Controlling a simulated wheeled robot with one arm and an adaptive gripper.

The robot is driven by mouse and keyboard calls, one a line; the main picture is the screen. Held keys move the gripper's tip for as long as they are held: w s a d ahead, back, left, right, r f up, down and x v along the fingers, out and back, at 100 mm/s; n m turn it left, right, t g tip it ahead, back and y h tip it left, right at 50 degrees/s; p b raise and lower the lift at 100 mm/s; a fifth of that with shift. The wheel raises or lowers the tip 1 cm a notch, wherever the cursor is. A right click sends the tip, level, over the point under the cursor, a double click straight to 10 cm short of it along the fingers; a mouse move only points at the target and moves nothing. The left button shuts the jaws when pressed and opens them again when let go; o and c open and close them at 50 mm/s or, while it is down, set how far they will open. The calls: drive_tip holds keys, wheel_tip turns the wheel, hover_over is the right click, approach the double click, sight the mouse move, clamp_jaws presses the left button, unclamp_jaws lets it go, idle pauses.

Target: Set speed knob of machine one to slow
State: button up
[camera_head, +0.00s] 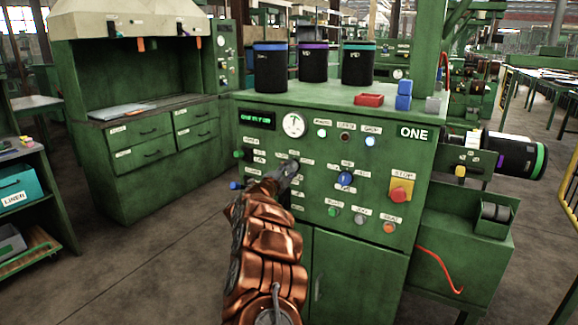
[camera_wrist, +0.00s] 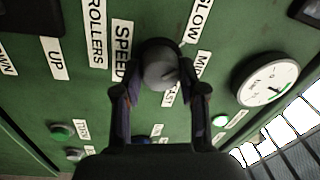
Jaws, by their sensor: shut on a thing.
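Machine one is the green cabinet (camera_head: 270,150) marked ONE in the camera_head view. My gripper (camera_wrist: 160,82) is shut on the speed knob (camera_wrist: 160,62), a dark grey round knob beside the SPEED label (camera_wrist: 122,48) in the camera_wrist view. One finger is on each side of the knob. The SLOW label (camera_wrist: 201,20) is up and to the right of the knob; further labels, partly covered, lie below it. Which label the knob points at is not clear. In the camera_head view my gripper (camera_head: 287,172) is at the panel and mostly hides the knob.
A blue knob (camera_head: 345,179), a red stop button (camera_head: 398,190) on a yellow plate and several small buttons are on the panel right of my arm. A white dial (camera_head: 293,125) sits above. Dark canisters (camera_head: 270,68) stand on the cabinet top. Floor at left is clear.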

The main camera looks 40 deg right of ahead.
drive_tip(key=shift+n+p, duration=0.45)
drive_tip(key=shift+n, duration=0.65)
drive_tip(key=o, duration=1.2)
drive_tip(key=shift+c, duration=0.2)
drive_tip(key=v, duration=1.2)
drive_tip(key=shift+s, duration=0.1)
